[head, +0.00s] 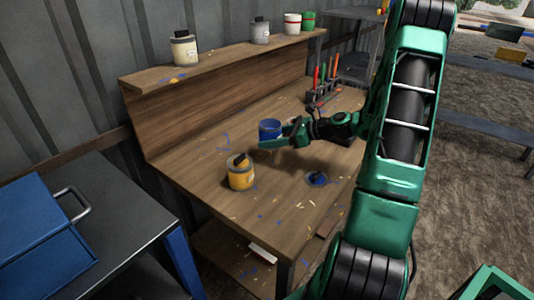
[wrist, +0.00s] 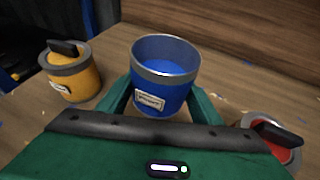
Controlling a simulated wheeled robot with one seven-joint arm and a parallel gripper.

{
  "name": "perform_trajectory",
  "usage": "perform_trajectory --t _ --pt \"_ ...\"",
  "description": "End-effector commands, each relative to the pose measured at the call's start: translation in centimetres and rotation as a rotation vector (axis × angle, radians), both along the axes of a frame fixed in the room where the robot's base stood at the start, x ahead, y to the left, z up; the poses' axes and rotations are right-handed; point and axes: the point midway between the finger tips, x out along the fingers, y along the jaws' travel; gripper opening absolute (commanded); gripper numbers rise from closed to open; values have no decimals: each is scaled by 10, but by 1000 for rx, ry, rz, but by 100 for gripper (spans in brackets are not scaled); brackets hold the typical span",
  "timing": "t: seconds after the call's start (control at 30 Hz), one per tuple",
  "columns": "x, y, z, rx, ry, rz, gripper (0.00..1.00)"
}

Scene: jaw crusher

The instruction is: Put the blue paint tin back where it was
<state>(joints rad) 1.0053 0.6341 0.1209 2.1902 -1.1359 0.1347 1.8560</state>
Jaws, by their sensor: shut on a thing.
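The blue paint tin (head: 269,130) is open at the top and upright above the wooden workbench (head: 215,140). In the wrist view the blue tin (wrist: 160,98) has a grey rim, a pale label and blue paint inside. My gripper (head: 280,141) is shut on it, with one green finger on each side of its body. I cannot tell whether the tin's base touches the bench. A round blue lid (head: 316,179) with a dark piece on it lies near the bench's front edge.
A yellow tin (head: 240,172) stands on the bench, left of my gripper. A red tin (wrist: 272,138) stands close on the right in the wrist view. Several tins line the raised shelf (head: 215,62). A rack of tools (head: 322,88) stands at the bench's far end.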

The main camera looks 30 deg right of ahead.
Motion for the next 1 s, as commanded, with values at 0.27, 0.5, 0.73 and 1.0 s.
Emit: perform_trajectory --t 0.27,0.5,0.73,1.0 --pt "1 3 -21 -1 -2 4 20" --pt "1 2 -52 2 0 3 20" --pt "1 2 -58 -2 -3 3 20" --pt "1 2 -60 -2 -1 3 78"
